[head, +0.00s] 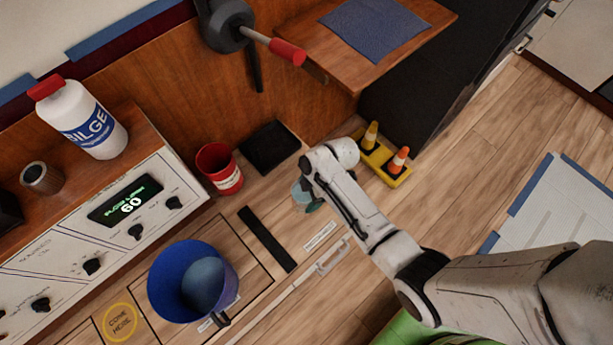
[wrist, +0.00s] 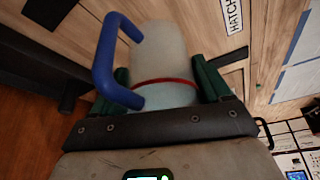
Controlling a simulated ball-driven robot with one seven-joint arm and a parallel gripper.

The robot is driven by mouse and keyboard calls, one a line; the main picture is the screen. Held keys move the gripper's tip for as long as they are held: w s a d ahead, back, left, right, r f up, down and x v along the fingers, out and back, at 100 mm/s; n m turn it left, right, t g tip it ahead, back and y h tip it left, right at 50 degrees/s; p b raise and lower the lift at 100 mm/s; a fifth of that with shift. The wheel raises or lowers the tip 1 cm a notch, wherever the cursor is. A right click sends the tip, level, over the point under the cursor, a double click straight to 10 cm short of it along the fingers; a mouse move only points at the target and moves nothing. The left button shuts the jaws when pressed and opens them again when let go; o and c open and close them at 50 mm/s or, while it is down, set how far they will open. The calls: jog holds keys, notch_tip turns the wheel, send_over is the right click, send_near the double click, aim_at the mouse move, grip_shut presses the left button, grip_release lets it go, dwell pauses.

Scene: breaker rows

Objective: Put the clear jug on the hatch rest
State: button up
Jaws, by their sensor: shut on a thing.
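The clear jug (wrist: 160,55) has a pale see-through body, a red band and a blue handle (wrist: 106,55) on its left in the wrist view. My gripper (wrist: 162,80) is shut on it, with a green finger on either side of the body. I cannot tell which surface is the hatch rest.
A red bucket (head: 219,170), a black mat (head: 270,148) and a black strip (head: 266,239) are left of my gripper. A yellow stand with cones (head: 383,165) is to the right. A blue bucket (head: 192,283) stands lower left. A wooden shelf carries a blue cloth (head: 375,25).

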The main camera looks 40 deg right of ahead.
aim_at(306, 198)
jog(key=shift+w+d+f, duration=0.2)
jog(key=shift+w+f, duration=0.15)
jog(key=shift+f, duration=0.1)
jog(key=shift+f+b, duration=0.5)
jog(key=shift+f, duration=1.05)
jog(key=shift+f, duration=0.1)
jog(key=shift+f+b, duration=0.25)
jog(key=shift+b, duration=0.05)
jog(key=o, duration=1.4)
jog(key=shift+r, duration=0.1)
